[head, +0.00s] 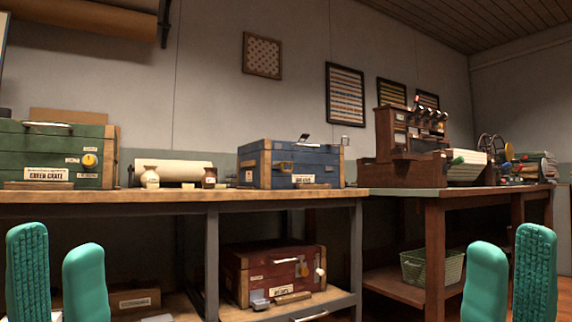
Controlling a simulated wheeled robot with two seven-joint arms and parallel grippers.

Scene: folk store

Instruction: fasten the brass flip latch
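A blue crate (262,166) with wooden corners stands on the bench top near the middle. A small brass-coloured fitting (283,165) shows on its front; I cannot tell whether it is the flip latch or how it is set. A small dark piece sticks up at the lid's top. My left gripper (56,240) is at the lower left, fingers apart and empty. My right gripper (511,240) is at the lower right, fingers apart and empty. Both appear well in front of the bench, touching nothing.
A green crate (40,142) with a yellow knob (89,160) stands at left. A red crate (265,273) sits on the lower shelf. Small jars and a white roll (172,171) lie between the green and blue crates. A wooden machine (400,140) stands on the right bench.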

